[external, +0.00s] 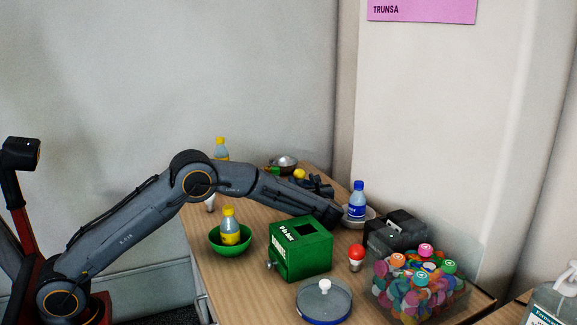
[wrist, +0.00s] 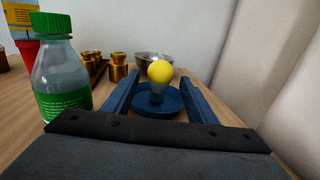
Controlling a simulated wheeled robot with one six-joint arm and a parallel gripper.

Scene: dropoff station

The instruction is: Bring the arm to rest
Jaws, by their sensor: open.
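My arm reaches from the left across the table, bent at a raised elbow, in the external view. My gripper (external: 317,185) is over the far part of the table, pointing away toward the back. In the wrist view, my gripper (wrist: 160,84) has its two blue fingers apart. A yellow-topped bulb (wrist: 160,72) stands on a round blue dish (wrist: 174,105), seen between the fingers with space on both sides. I cannot tell how far beyond the fingertips it is. The bulb's yellow top (external: 299,174) also shows in the external view.
A green-capped bottle (wrist: 62,70) stands close left of my gripper, with brass weights (wrist: 118,70) and a metal bowl (wrist: 150,60) beyond. Around the arm are a blue bottle (external: 356,200), green box (external: 301,250), green bowl (external: 230,248) and black device (external: 395,230). A wall borders the right.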

